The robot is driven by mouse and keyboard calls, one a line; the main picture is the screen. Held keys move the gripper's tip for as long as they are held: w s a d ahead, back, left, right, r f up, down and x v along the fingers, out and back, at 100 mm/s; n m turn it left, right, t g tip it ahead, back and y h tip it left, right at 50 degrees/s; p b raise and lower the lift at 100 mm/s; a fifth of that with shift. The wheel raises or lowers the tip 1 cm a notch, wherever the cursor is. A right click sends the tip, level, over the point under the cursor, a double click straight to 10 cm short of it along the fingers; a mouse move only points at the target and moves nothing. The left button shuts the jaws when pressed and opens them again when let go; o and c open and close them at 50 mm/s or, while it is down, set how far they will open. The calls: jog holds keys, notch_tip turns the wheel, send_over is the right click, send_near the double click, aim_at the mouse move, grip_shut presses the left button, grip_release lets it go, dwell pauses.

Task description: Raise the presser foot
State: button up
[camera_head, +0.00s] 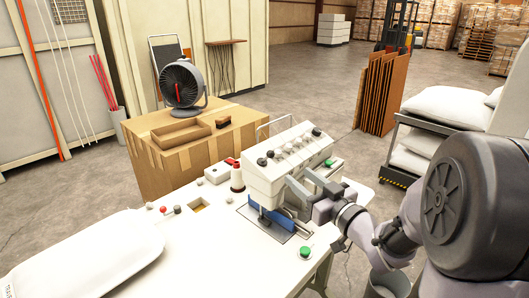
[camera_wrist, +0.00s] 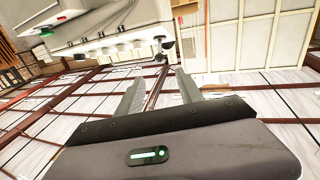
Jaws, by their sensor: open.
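The white sewing machine (camera_head: 285,165) stands on the white table, with knobs on its sloped face and a blue part (camera_head: 270,218) low at its front. The presser foot itself cannot be made out. My gripper (camera_head: 303,184) is at the machine's right front side, its fingers pointing toward the machine body. In the wrist view my gripper (camera_wrist: 158,88) is open. A thin dark rod (camera_wrist: 154,90) shows between its fingers, with a dark knob (camera_wrist: 160,43) beyond the tips. I cannot tell whether the rod touches either finger. The machine's knobbed face (camera_wrist: 105,45) shows at upper left.
A filled white pillow (camera_head: 85,250) lies on the table's left. A thread cone (camera_head: 237,179) and a green button (camera_head: 305,251) are near the machine. A cardboard box (camera_head: 165,165) with a fan (camera_head: 182,84) stands behind. A cart with white pillows (camera_head: 440,105) is at right.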

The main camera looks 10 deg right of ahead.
aim_at(273, 155)
jog(key=b+x, duration=0.1)
jog(key=x, duration=1.4)
jog(key=shift+f+b, duration=0.1)
jog(key=shift+b, duration=0.2)
grip_shut()
